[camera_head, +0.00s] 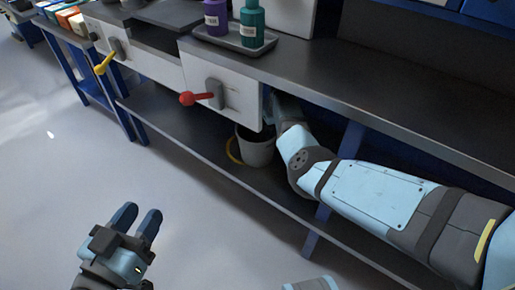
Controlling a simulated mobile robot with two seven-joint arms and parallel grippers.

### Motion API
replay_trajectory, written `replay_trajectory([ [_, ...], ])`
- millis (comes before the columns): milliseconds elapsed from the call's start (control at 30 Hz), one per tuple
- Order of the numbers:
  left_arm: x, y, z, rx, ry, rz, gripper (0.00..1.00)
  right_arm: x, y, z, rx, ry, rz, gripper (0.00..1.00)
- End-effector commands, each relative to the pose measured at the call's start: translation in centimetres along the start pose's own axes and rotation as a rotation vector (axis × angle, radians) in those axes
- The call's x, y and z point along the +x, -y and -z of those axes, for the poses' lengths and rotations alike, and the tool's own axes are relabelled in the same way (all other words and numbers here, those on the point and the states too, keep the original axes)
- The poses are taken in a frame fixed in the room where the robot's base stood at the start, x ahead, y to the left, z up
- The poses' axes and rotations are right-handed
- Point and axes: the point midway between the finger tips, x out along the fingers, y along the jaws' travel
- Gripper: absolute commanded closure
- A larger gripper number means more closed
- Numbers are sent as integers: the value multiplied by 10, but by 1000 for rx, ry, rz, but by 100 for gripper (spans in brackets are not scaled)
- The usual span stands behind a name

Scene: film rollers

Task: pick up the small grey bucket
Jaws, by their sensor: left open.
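The small grey bucket (257,151) stands upright on the dark lower shelf, below the bench's white panel. Its yellow handle (232,151) hangs at its left side. My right arm comes in from the right, and my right gripper (280,112) is under the bench top, just right of and above the bucket. Its fingers are mostly hidden, so I cannot tell whether they touch the bucket. My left gripper (136,221) is open and empty over the floor at the lower left, well apart from the bucket.
The bench top (350,95) and the white panel with a red-knobbed lever (200,96) lie close above the bucket. A tray (232,40) holds a purple bottle (216,18) and a teal bottle (252,24). A blue leg (335,172) stands right of the bucket. The left floor is clear.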

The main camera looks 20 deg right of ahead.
Motion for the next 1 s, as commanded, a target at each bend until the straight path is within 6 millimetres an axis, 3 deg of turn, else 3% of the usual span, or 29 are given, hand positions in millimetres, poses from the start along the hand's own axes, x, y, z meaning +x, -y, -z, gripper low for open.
replay_trajectory([
  [167,0,0,1,0,-1,0,57,-1,-1,0,0,0,-1,68],
  [300,0,0,1,-1,-1,-1,57,-1,-1,0,0,0,-1,100],
  [1000,0,-1,1,-2,1,-1,57,0,0,0,0,0,0,100],
])
